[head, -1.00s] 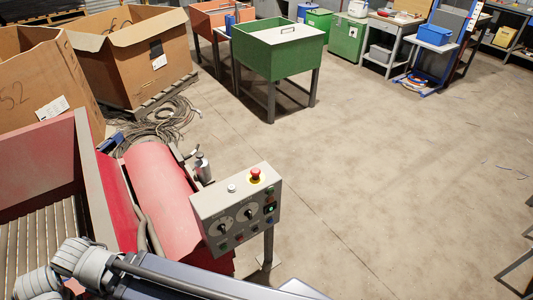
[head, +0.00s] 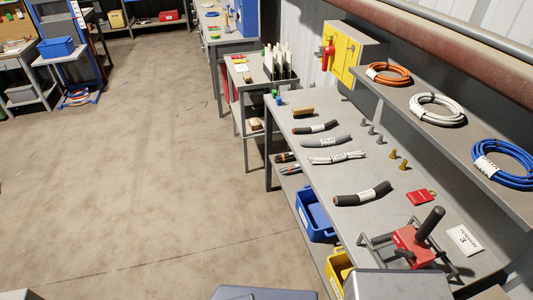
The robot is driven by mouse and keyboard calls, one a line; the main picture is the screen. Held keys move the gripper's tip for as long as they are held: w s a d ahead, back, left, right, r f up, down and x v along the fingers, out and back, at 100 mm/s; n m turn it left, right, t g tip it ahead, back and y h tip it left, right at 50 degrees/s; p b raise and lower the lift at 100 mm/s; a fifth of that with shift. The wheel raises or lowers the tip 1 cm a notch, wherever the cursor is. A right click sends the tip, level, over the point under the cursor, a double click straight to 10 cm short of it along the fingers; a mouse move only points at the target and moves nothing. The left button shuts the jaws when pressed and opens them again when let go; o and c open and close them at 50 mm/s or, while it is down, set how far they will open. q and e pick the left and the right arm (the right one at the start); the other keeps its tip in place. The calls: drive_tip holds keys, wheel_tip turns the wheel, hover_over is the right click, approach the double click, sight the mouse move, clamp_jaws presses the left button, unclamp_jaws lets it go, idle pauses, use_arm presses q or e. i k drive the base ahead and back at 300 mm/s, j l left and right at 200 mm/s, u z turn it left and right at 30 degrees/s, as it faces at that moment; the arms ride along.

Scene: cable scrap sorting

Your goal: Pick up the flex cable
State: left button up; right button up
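Several short cable pieces lie on the grey workbench (head: 350,115) at the right: a black piece with a copper-coloured end (head: 316,127), a grey piece (head: 327,141), a bundle of thin white cables (head: 337,158) and a thick black piece (head: 361,194) nearest me. Some carry white labels too small to read, so I cannot tell for sure which is the flex cable. Neither of my grippers is in view.
Orange (head: 389,73), white (head: 437,108) and blue (head: 503,163) cable coils lie on a shelf above the bench. A red clamp-like tool (head: 413,244) stands at its near end. A blue bin (head: 314,213) sits below its front edge. Open floor (head: 150,170) is at the left.

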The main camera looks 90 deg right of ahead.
sight(359, 154)
drive_tip(key=z, duration=3.55)
drive_tip(key=i+j+z, duration=0.15)
drive_tip(key=j+z, duration=0.15)
drive_tip(key=j, duration=0.5)
drive_tip(key=i+j+z, duration=0.1)
drive_tip(key=j+z, duration=0.15)
drive_tip(key=j, duration=0.6)
